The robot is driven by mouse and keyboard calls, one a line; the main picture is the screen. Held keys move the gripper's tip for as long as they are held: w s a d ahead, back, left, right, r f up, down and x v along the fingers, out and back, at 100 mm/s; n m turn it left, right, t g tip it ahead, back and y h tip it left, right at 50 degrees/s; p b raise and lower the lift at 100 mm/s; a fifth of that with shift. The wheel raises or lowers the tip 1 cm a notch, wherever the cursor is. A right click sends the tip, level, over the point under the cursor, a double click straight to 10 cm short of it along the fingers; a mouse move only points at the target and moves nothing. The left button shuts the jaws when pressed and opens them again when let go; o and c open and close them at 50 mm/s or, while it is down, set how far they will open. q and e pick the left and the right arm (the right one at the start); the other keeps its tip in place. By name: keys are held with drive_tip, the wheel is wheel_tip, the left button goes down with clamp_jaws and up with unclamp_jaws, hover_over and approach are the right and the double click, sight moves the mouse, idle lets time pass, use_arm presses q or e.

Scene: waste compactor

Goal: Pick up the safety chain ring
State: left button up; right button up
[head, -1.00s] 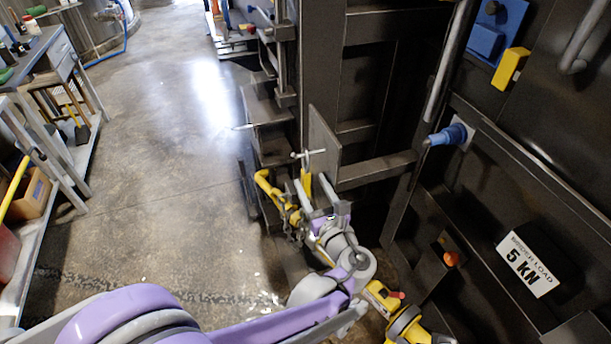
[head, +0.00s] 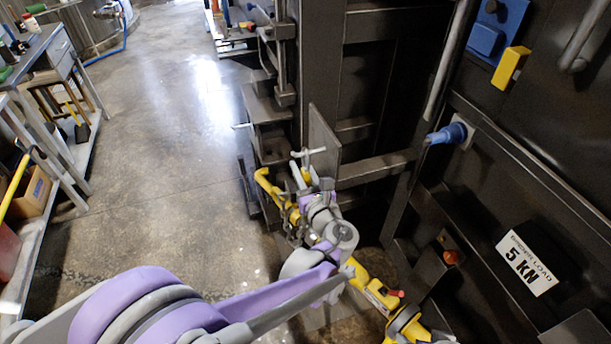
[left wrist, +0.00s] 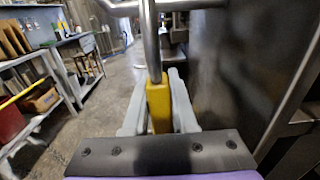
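My left gripper (head: 316,186) reaches forward beside the upright steel plate (head: 324,143). In the left wrist view its two pale fingers (left wrist: 158,100) stand on either side of a yellow piece (left wrist: 159,105) on a metal rod (left wrist: 151,40). A gap shows beside the piece, so the fingers look open around it. In the head view a T-shaped metal handle (head: 309,152) shows just above the fingers. A chain (head: 291,215) hangs beside a yellow bar (head: 268,187) left of the gripper, partly hidden. I cannot clearly make out the chain's ring. My right gripper is not in view.
The dark compactor wall with a 5 KN sign (head: 526,262) fills the right. A workbench (head: 42,65) stands at the left. The floor between is clear.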

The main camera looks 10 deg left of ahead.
use_arm(q)
clamp_jaws()
drive_tip(key=shift+r, duration=0.15)
drive_tip(key=s+a+r, duration=0.3)
drive_tip(key=s+a, duration=0.7)
drive_tip(key=a, duration=0.5)
drive_tip(key=shift+p, duration=0.4)
